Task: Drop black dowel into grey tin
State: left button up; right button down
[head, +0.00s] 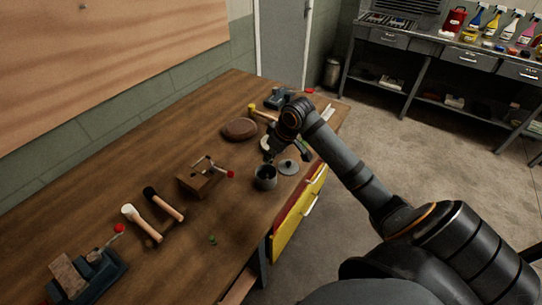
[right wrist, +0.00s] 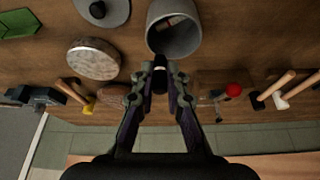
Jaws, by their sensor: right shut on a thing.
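The grey tin (head: 265,178) stands open on the wooden workbench, and it also shows in the right wrist view (right wrist: 174,32). Something small and pale-reddish shows inside it. My right gripper (head: 269,158) is just above and beside the tin's rim in the head view. In the right wrist view the gripper (right wrist: 160,75) is shut on the black dowel (right wrist: 160,80), whose dark end shows between the fingertips. The dowel appears near the rim rather than clearly over the opening. My left gripper is not in view.
A grey lid (head: 288,167) lies right of the tin. A wooden block with a red-knobbed clamp (head: 203,178) stands left of it. Mallets (head: 163,203), a brown round pad (head: 239,129) and a vise (head: 90,272) are on the bench. Bare wood lies in front of the clamp block.

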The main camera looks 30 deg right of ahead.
jog(key=c, duration=1.3)
grip_release()
jog(key=v, duration=1.2)
